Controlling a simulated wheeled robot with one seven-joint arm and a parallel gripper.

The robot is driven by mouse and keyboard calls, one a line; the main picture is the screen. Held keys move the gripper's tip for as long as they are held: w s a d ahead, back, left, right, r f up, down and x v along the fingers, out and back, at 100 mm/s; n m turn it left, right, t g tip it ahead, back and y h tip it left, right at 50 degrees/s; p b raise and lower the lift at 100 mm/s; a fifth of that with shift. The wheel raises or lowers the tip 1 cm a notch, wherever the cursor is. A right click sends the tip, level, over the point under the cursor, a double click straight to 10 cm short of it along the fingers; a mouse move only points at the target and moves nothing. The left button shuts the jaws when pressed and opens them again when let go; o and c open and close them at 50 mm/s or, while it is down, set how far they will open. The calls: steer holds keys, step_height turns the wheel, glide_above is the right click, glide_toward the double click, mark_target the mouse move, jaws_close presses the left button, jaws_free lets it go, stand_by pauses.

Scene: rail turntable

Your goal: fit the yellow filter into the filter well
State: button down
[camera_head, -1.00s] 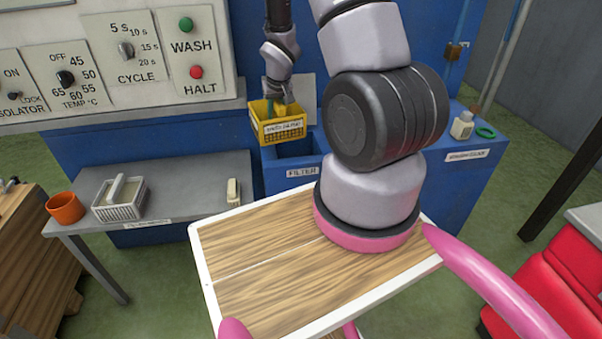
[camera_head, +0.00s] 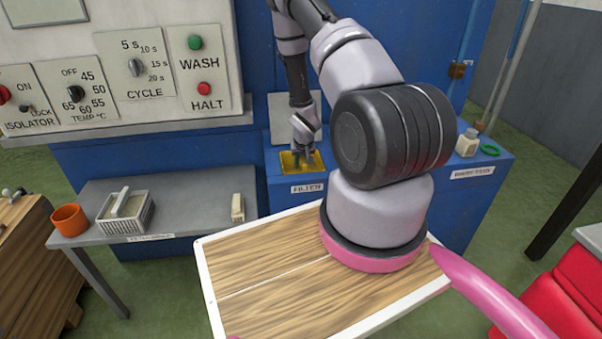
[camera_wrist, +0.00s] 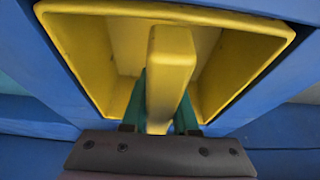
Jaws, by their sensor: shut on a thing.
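The yellow filter (camera_head: 290,163) is a box with a central handle bar. In the head view it sits low in the filter well of the blue cabinet, above the "FILTER" label, with its rim about level with the cabinet top. The wrist view shows its yellow rim and walls (camera_wrist: 95,10) framed by blue surfaces. My gripper (camera_head: 303,153) is over it, with its fingers (camera_wrist: 160,105) shut on the handle bar. The filter well itself is mostly hidden by the filter, so I cannot tell whether it is fully seated.
A grey side table (camera_head: 180,205) holds a white basket (camera_head: 125,212), an orange cup (camera_head: 70,220) and a small cream block (camera_head: 238,207). A white bottle (camera_head: 467,143) and a green ring (camera_head: 490,149) stand on the cabinet's right. A grey flap (camera_head: 285,122) stands behind the well.

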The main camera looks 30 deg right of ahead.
steer(key=shift+f, duration=2)
steer(key=shift+f, duration=0.1)
steer(key=c, duration=0.7)
jaws_free()
